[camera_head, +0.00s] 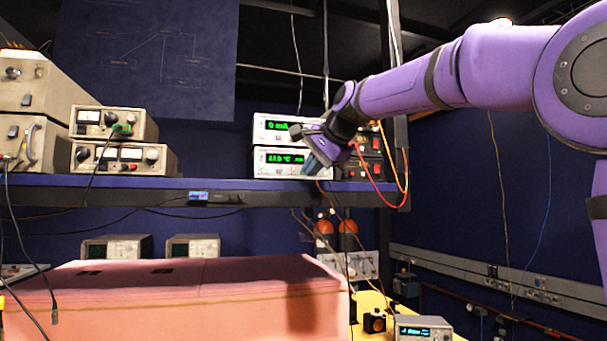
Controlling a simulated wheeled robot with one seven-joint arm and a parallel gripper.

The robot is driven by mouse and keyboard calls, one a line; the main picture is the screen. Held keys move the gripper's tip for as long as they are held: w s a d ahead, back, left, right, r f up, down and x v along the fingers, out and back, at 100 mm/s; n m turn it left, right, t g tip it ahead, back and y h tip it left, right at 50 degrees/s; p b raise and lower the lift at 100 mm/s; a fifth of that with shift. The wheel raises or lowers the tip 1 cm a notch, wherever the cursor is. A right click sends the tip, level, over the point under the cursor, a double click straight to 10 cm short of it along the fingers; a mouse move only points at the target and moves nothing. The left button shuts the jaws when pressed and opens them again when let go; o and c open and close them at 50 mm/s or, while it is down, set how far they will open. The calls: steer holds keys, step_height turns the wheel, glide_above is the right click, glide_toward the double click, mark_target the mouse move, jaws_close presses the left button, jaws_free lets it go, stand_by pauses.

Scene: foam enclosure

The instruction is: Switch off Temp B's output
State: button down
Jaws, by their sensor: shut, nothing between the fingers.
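Two white instruments with green displays are stacked on the shelf near the centre. The upper unit (272,126) reads about "0 mA". The lower unit (262,163) reads something like "11.0 °C", so it looks like a temperature controller. No label "Temp B" is legible. My gripper (312,168) is shut and empty, in front of the right part of the lower unit's face. It hides that unit's right-hand controls. I cannot tell whether the fingertips touch the panel or a button.
The blue shelf (150,184) also holds beige instruments (120,159) at left. Black and red units with red and orange cables (365,175) stand right of the stack, close to my wrist. A pink foam block (200,300) lies below. A small meter (425,328) sits on a yellow surface.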

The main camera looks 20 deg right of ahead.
steer(key=shift+w, duration=2.15)
stand_by(0.4)
steer(key=shift+w, duration=0.4)
steer(key=shift+w, duration=0.3)
stand_by(0.6)
stand_by(0.3)
steer(key=shift+s, duration=0.75)
steer(key=s, duration=0.5)
